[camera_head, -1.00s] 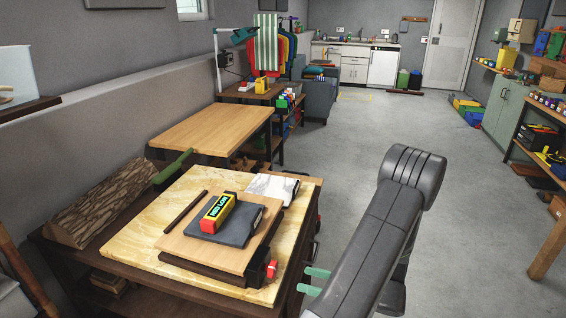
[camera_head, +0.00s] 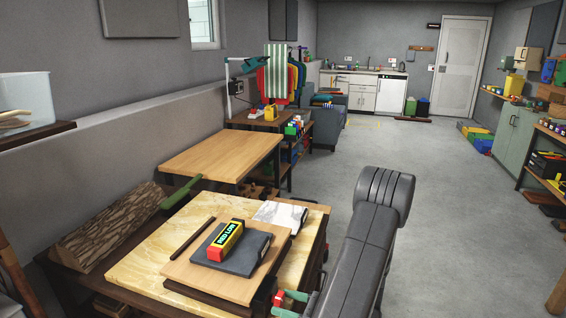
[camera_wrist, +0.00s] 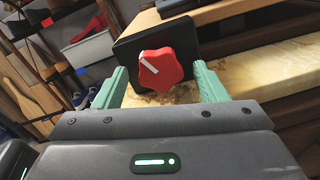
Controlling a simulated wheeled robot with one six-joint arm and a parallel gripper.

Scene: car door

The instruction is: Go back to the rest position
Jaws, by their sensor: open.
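My gripper (camera_wrist: 160,82) is open, with its two teal fingers apart. In the wrist view the red knob (camera_wrist: 164,70), with a white mark line, shows in the gap between the fingertips. It sits on the front of a black box (camera_wrist: 135,49). Clear gaps show on both sides of the knob, but I cannot tell how far ahead of the fingertips it is. In the head view my gripper (camera_head: 298,306) is low in the picture, just right of the red knob (camera_head: 279,297) at the table's near right corner. My arm hides part of this area.
A yellow-topped table (camera_head: 150,262) carries a wooden board (camera_head: 183,271), a dark pad (camera_head: 261,248) and a red-yellow box (camera_head: 226,240). A log (camera_head: 115,233) lies on the left. A wooden table (camera_head: 225,155) stands behind. Open grey floor (camera_head: 435,190) lies to the right.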

